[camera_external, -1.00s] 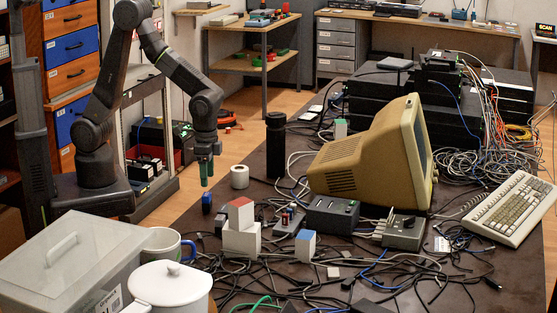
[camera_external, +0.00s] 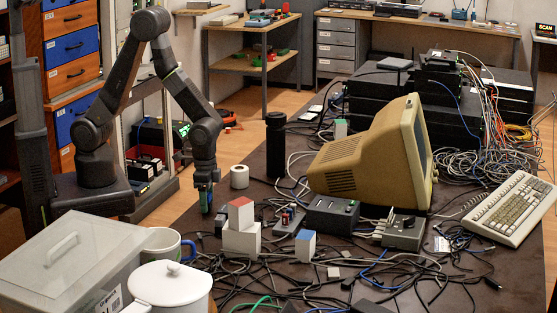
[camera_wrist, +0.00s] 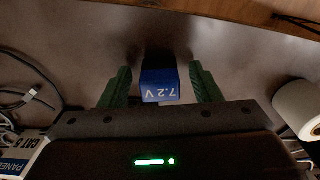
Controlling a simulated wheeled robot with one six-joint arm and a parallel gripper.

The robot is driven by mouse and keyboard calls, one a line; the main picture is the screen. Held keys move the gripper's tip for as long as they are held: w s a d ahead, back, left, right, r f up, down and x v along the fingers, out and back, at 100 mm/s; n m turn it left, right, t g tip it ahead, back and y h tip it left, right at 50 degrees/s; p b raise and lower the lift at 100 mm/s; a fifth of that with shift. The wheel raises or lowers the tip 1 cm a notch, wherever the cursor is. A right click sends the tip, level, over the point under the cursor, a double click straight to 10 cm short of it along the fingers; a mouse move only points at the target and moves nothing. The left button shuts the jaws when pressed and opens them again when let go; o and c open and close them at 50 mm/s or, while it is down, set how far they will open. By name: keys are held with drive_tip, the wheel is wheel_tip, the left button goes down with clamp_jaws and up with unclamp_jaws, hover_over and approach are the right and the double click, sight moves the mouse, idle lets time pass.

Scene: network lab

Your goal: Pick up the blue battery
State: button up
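The blue battery (camera_wrist: 160,86), marked "7.2 V", stands on the dark table between the two green fingers of my gripper (camera_wrist: 160,90) in the wrist view. A gap shows on each side of it, so my gripper is open around it and not touching it there. In the external view my gripper (camera_external: 206,198) points down at the table's left edge, left of the red-topped block.
A white tape roll (camera_external: 239,177) and a black cylinder (camera_external: 276,145) stand to the right of my gripper. White blocks with a red top (camera_external: 241,228), a mug (camera_external: 166,245) and loose cables lie nearer the camera.

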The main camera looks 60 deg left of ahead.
drive_tip(key=c, duration=1)
drive_tip(key=shift+r, duration=0.1)
